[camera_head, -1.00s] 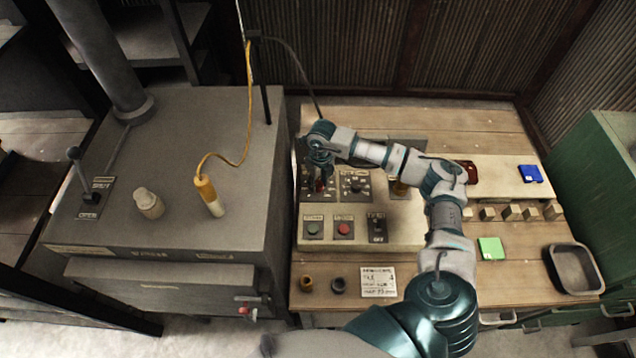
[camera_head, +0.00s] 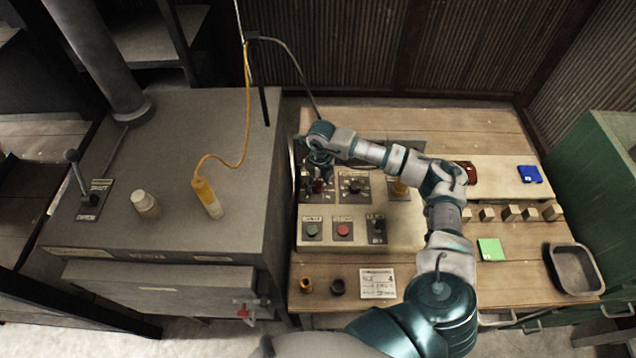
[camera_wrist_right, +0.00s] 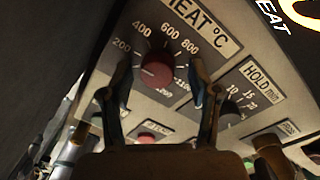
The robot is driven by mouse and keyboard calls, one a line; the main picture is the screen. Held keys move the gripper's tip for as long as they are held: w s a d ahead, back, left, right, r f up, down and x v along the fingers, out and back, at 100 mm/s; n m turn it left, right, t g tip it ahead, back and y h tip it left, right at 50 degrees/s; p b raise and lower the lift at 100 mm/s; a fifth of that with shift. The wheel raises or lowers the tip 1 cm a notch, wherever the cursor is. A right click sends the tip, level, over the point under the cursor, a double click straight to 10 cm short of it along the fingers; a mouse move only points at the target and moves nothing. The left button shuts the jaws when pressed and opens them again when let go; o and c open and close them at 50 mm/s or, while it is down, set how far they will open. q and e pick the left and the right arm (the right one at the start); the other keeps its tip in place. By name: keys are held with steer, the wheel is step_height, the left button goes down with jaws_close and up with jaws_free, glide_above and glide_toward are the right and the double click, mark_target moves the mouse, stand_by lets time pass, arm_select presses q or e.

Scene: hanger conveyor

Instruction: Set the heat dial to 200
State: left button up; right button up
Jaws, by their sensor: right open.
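My right gripper (camera_wrist_right: 160,78) is open in the right wrist view, with one finger on each side of the dial and space between the fingers and the knob. In the head view, my right gripper (camera_head: 320,170) hangs over the heat dial (camera_head: 318,187) at the control box's left and partly hides it. My left gripper is not in view.
A dark HOLD min dial (camera_head: 354,187) stands right of the heat dial. Green (camera_head: 312,230) and red (camera_head: 343,230) buttons and a switch (camera_head: 376,226) sit in front. A grey cabinet (camera_head: 190,120) stands close on the left. A metal tray (camera_head: 574,270) lies far right.

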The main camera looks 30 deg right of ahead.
mark_target(320, 183)
step_height(320, 183, up, 12)
steer(key=shift+d+f, duration=0.15)
steer(key=shift+d, duration=0.2)
stand_by(0.5)
